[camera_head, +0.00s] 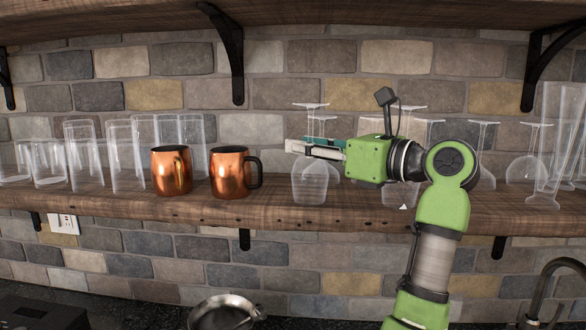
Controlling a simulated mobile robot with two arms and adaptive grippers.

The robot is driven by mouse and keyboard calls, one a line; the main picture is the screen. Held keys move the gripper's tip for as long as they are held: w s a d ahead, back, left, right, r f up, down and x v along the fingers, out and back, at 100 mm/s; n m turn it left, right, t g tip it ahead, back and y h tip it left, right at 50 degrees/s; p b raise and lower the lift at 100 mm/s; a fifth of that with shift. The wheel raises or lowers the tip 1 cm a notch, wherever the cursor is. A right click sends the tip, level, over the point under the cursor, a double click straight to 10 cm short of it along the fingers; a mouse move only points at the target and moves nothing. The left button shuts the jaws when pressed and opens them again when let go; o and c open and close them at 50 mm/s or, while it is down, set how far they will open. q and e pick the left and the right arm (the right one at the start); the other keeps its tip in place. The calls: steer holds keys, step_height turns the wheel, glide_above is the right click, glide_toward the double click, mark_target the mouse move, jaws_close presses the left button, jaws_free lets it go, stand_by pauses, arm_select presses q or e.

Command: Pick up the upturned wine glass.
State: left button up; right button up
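Several clear wine glasses stand upturned on the wooden shelf (120,205), bowl down and foot up. The green arm comes up from the lower right. Another upturned glass shows partly behind this one.
Two copper mugs (172,172) (231,174) and several clear tumblers (125,155) stand to the left. More upturned glasses (481,165) and tall glasses (556,150) stand to the right. A black bracket (232,55) and an upper shelf are above. A metal pan (222,312) is below.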

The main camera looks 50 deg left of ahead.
arm_select(q)
steer(key=shift+s+a, duration=0.1)
steer(key=shift+a, duration=0.25)
steer(key=shift+w+d+r, duration=0.1)
steer(key=shift+w+d, duration=0.05)
steer(key=shift+d, duration=0.35)
steer(key=shift+w+d+r, duration=0.1)
steer(key=shift+d, duration=0.4)
jaws_close()
steer(key=shift+s+a+f, duration=0.1)
steer(key=shift+s+a, duration=0.1)
steer(key=shift+a, duration=0.1)
arm_select(e)
steer(key=shift+a, duration=0.35)
